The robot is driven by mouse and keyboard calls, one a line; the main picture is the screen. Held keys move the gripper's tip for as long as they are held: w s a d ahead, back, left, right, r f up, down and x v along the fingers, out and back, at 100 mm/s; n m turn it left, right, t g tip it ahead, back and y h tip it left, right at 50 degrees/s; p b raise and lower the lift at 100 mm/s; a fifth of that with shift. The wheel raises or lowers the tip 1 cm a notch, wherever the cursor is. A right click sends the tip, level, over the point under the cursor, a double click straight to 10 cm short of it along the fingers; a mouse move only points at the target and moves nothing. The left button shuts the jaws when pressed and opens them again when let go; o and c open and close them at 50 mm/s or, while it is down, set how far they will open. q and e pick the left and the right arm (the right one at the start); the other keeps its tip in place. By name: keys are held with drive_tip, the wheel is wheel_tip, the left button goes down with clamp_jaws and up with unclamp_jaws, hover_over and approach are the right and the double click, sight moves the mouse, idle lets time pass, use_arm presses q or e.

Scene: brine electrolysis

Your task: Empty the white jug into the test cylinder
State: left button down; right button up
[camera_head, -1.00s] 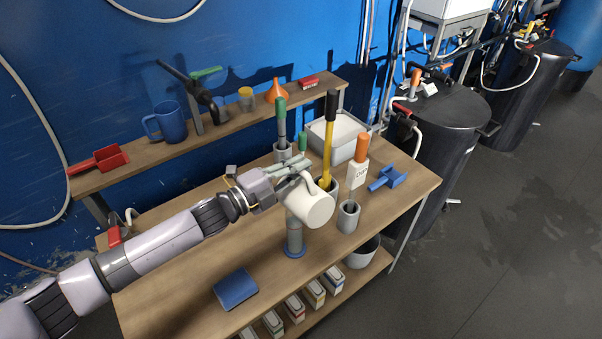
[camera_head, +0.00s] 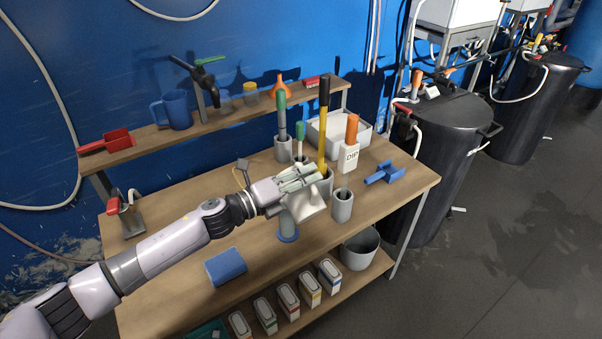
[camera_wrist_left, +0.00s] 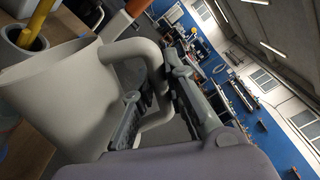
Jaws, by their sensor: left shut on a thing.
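My left gripper (camera_head: 298,180) is shut on the handle of the white jug (camera_head: 306,208), over the middle of the bench. The wrist view shows the jug (camera_wrist_left: 62,100) large, with its handle (camera_wrist_left: 150,72) between the fingers of the left gripper (camera_wrist_left: 150,105). The gripper and arm hide much of the jug in the head view, and I cannot tell what is inside it. The test cylinder (camera_head: 287,225), grey with a blue round foot, stands upright on the bench just below the jug. Its mouth is hidden behind the jug and gripper. My right gripper is not in view.
Grey holders with a yellow-shafted tool (camera_head: 323,135) and a green-handled tool (camera_head: 282,115) stand close behind the jug. A grey cup (camera_head: 342,205) and blue cradle (camera_head: 384,173) are to the right. A blue block (camera_head: 226,267) lies at the front left.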

sight(311, 200)
use_arm(q)
drive_tip(key=m+b, duration=0.1)
drive_tip(key=s+d+f+m+b, duration=0.1)
drive_tip(key=m, duration=0.1)
drive_tip(key=s+f+m+b, duration=0.1)
drive_tip(key=m, duration=0.1)
drive_tip(key=shift+d, duration=0.35)
drive_tip(key=m+b, duration=0.1)
drive_tip(key=m, duration=0.1)
drive_tip(key=f+m+b, duration=0.1)
drive_tip(key=m+b, duration=0.1)
drive_tip(key=m, duration=0.1)
drive_tip(key=shift+a+f+m, duration=0.1)
drive_tip(key=shift+f+m, duration=0.1)
drive_tip(key=shift+m, duration=0.1)
drive_tip(key=shift+w+a+f+m+b, duration=0.1)
drive_tip(key=shift+w+m+b, duration=0.05)
drive_tip(key=shift+m+b, duration=0.45)
drive_tip(key=shift+m, duration=0.3)
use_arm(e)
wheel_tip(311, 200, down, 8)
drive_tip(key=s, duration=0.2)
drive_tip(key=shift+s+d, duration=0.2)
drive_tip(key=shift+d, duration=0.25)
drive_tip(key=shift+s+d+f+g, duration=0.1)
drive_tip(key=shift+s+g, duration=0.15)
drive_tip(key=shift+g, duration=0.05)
